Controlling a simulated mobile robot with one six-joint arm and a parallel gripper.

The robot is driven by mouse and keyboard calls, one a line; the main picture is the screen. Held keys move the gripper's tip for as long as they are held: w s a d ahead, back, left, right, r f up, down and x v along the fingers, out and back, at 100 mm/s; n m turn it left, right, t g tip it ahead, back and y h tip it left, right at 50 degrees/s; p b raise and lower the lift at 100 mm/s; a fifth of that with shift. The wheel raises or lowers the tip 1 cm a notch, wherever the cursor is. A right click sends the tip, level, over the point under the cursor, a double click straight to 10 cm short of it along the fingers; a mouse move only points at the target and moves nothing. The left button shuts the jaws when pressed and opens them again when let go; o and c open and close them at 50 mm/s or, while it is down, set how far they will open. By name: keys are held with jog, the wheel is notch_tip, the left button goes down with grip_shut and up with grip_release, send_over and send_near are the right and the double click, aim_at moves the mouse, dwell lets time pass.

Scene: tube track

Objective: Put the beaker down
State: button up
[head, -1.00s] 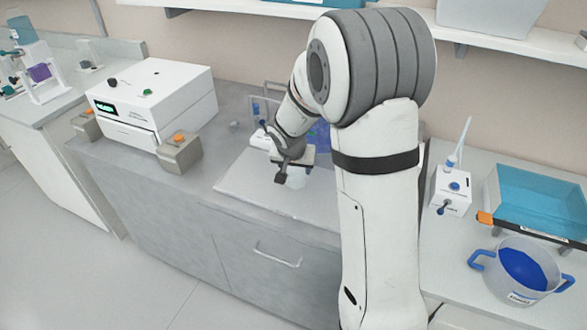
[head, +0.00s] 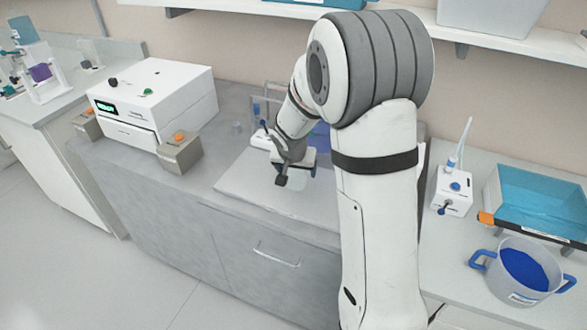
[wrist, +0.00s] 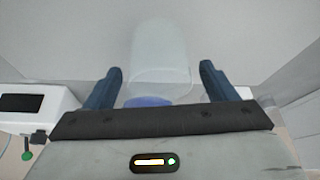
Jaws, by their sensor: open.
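The beaker (wrist: 160,58) is a pale, see-through vessel in the wrist view, with a blue patch (wrist: 148,102) at its near end. It lies between the two dark blue fingers of my gripper (wrist: 160,68), with a visible gap on each side. My gripper is open around it. In the head view my gripper (head: 284,178) is low over the pale board (head: 250,187) on the grey bench. The beaker is hardly discernible there, and its contact with the board cannot be seen clearly.
A white instrument (head: 155,95) and a grey box with an orange top (head: 180,153) stand left of the board. A thin frame rack (head: 262,105) is behind my gripper. On the right are a blue tray (head: 540,200) and a two-handled tub (head: 515,270). The board's front left is clear.

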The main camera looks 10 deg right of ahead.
jog(key=shift+a+r, duration=0.1)
jog(key=shift+r, duration=0.5)
jog(key=v, duration=1.1)
jog(key=s+d+r+n+g+y, duration=0.1)
jog(key=s+n, duration=0.4)
jog(key=s, duration=1.9)
jog(key=shift+s+d+r+g+y, duration=0.15)
jog(key=shift+d+r+g+y, duration=0.15)
jog(key=shift+r+y, duration=0.25)
